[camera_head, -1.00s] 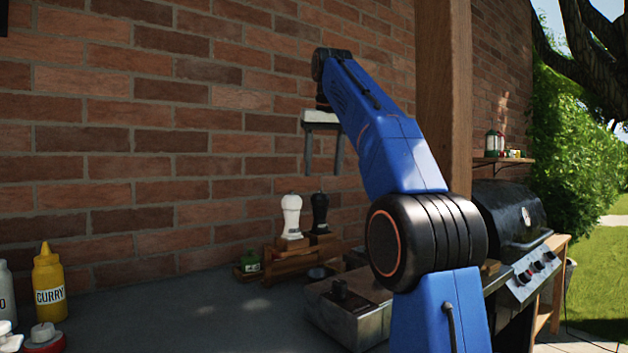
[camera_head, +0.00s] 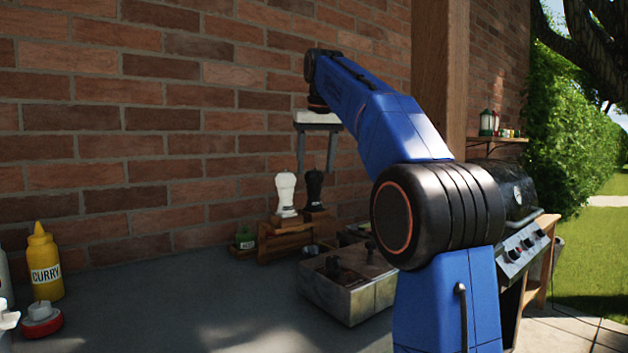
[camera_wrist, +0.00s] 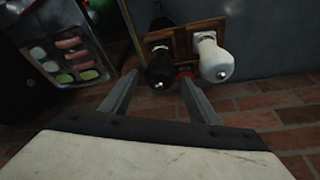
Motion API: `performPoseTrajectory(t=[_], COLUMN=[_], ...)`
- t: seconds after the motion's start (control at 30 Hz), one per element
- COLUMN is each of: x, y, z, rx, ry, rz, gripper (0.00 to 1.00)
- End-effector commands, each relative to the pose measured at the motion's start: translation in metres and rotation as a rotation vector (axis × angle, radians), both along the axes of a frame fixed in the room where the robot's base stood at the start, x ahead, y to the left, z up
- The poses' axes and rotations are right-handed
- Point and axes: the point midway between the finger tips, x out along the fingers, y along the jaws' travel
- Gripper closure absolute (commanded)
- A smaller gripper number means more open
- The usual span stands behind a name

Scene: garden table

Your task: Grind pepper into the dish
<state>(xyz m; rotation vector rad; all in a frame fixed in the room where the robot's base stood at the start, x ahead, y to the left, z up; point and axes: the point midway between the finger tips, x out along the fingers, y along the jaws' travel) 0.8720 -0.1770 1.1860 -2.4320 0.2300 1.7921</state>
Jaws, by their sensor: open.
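A black mill (camera_head: 314,190) and a white mill (camera_head: 286,195) stand side by side on a wooden rack (camera_head: 284,240) by the brick wall. I cannot tell from labels which holds pepper. My gripper (camera_head: 316,172) is open and empty, its two fingers pointing down just above the black mill in the head view. In the wrist view, the black mill (camera_wrist: 160,70) shows between the open fingers and the white mill (camera_wrist: 214,60) is to their right. A tray (camera_wrist: 88,28) with pink and green food pieces is at upper left; I cannot tell whether it is the dish.
A metal box (camera_head: 350,300) with dark knobs stands right of the rack. A small green jar (camera_head: 245,240) is left of it. A yellow curry bottle (camera_head: 46,265) and a red-and-white container (camera_head: 42,322) stand far left. The counter's middle is clear.

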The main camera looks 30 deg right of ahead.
Motion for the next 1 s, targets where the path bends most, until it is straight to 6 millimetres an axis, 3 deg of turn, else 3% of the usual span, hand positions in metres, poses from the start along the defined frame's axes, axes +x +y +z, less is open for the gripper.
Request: performPoseTrajectory(t=[0.6, 1.0], x=[0.011, 0.014], y=[-0.002, -0.003], z=[-0.037, -0.046], rx=[0.0, 0.0], ry=[0.002, 0.001], rz=[0.0, 0.0], gripper=[0.45, 0.45])
